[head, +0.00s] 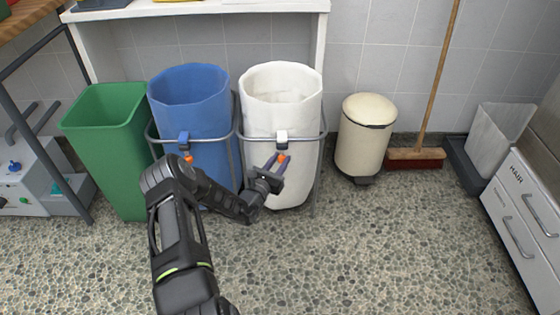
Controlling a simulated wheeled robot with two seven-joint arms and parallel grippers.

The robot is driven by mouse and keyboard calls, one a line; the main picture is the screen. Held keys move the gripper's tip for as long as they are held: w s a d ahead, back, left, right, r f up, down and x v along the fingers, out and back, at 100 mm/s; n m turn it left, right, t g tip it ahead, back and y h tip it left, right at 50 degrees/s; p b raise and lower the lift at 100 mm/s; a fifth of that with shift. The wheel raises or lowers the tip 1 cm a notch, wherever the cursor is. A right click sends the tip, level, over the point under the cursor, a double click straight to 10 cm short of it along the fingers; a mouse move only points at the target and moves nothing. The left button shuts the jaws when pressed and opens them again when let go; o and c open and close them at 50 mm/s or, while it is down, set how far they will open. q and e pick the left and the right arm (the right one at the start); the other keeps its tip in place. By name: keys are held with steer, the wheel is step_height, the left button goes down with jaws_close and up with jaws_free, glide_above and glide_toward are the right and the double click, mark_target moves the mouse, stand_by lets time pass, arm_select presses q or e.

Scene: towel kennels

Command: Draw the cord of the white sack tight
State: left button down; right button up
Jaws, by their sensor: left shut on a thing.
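The white sack (281,105) hangs in a metal hoop stand, its mouth wide open and round. A white cord clasp (281,139) sits on its front at the hoop, with an orange cord end (282,158) below it. My left gripper (276,164) is in front of the sack, shut on the orange cord end just under the clasp. The cord itself is too small to make out. My right gripper is not in view.
A blue sack (195,105) with its own clasp and orange end hangs in the stand to the left, beside a green bin (108,145). A cream pedal bin (364,140) and a broom (416,157) stand to the right. The speckled floor in front is clear.

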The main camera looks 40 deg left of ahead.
arm_select(q)
step_height(320, 180, down, 10)
steer(key=b, duration=0.5)
steer(key=shift+r+b, duration=0.2)
steer(key=shift+b, duration=0.1)
steer(key=shift+s, duration=0.1)
steer(key=c, duration=1.4)
jaws_free()
steer(key=shift+f, duration=0.15)
steer(key=o, duration=0.3)
steer(key=shift+r, duration=0.2)
steer(key=s+d+p, duration=0.1)
steer(key=s+p, duration=0.2)
steer(key=s, duration=0.4)
steer(key=shift+s+d, duration=0.2)
steer(key=shift+s, duration=0.05)
